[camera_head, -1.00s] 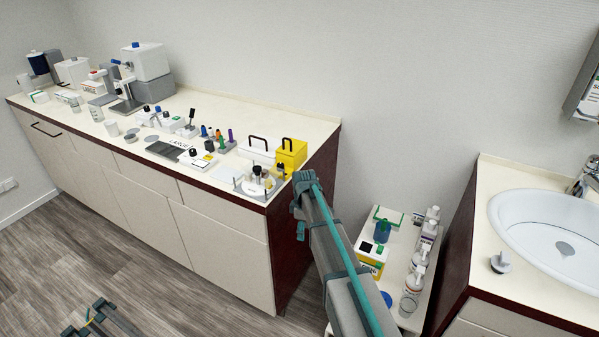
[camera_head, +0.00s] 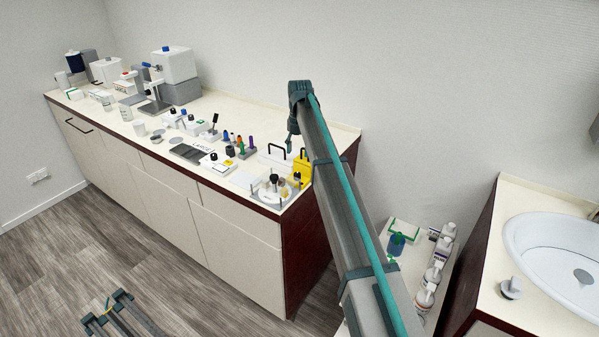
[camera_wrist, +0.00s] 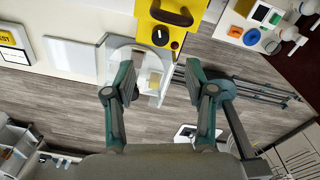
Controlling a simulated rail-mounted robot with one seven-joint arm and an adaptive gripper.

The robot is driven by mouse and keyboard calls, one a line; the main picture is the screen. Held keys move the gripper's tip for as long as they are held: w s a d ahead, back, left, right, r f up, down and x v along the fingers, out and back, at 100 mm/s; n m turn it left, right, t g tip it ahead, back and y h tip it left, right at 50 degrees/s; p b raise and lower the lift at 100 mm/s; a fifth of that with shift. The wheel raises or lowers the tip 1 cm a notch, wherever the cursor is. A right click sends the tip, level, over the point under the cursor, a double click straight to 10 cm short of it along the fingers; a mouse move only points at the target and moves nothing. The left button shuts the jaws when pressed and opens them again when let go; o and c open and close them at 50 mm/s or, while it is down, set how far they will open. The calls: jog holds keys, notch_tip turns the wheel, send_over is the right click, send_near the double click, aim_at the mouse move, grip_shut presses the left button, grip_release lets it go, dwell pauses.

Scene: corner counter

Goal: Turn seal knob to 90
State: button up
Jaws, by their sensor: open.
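My gripper (camera_wrist: 158,82) is open and empty, its two fingers spread apart in the wrist view. In the head view it hangs from the end of my arm (camera_head: 291,143), above the right end of the counter. A yellow box (camera_head: 301,166) with a dark handle stands below it there. In the wrist view the yellow box (camera_wrist: 185,45) is at the top, beyond the fingertips. Its face carries a round black knob (camera_wrist: 160,35) with a short white mark and a red button (camera_wrist: 174,45). No readable label shows whether this is the seal knob. The gripper is apart from it.
Several small devices and bottles crowd the counter (camera_head: 237,110) to the left. A lower cart (camera_head: 400,262) with bottles stands right of my arm, then a sink (camera_head: 530,238).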

aim_at(298, 173)
notch_tip(298, 173, down, 10)
jog(key=p, duration=0.3)
jog(key=shift+a+f, duration=0.1)
jog(key=shift+f, duration=0.1)
grip_shut()
